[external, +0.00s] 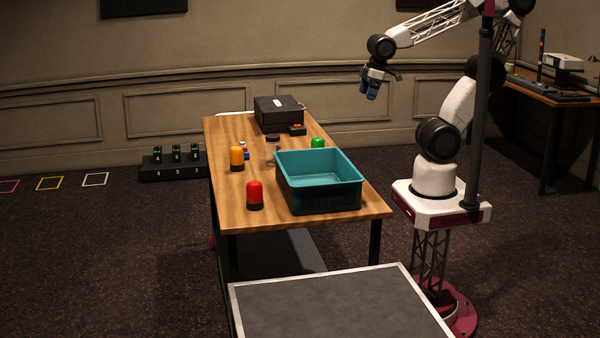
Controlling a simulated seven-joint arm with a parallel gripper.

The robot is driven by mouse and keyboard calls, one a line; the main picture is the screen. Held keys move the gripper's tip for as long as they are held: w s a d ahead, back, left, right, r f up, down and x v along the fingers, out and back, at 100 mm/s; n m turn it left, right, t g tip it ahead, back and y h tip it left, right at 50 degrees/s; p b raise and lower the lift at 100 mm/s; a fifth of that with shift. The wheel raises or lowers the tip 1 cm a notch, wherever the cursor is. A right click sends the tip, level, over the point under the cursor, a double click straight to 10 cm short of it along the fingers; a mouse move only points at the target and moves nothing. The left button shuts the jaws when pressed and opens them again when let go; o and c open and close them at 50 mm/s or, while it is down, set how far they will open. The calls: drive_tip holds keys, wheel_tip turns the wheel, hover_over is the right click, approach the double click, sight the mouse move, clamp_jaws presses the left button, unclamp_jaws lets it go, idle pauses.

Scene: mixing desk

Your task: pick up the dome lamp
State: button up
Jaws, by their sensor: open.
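Three dome lamps stand on the wooden table. The red dome lamp (255,194) is upright near the front, left of the teal bin. The orange dome lamp (237,157) is upright farther back, near the left edge. The green dome lamp (318,143) is behind the bin, and its lower part is hidden by the bin. My gripper (371,94) is open and empty, pointing down in the air above and to the right of the table, apart from all the lamps.
The teal bin (337,196) takes up the table's front right; its visible inside looks empty. A black box (279,115) and small items stand toward the back. The wooden table (228,205) has clear room along its left side. A grey-topped platform (330,305) stands in front.

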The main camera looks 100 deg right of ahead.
drive_tip(key=w+d+f+m+t+h, duration=0.2)
drive_tip(key=w+d+f+t, duration=0.1)
drive_tip(key=w+d+f, duration=0.55)
drive_tip(key=t, duration=0.3)
approach(318, 143)
drive_tip(key=w+d+f, duration=0.1)
drive_tip(key=d+f, duration=0.1)
drive_tip(key=d, duration=0.1)
drive_tip(key=shift+w+d+m, duration=0.15)
drive_tip(key=shift+m, duration=0.25)
drive_tip(key=shift+x, duration=1.25)
drive_tip(key=shift+w+f, duration=0.1)
drive_tip(key=shift+f, duration=0.05)
drive_tip(key=shift+x, duration=2.45)
drive_tip(key=shift+f, duration=0.1)
drive_tip(key=shift+c, duration=0.3)
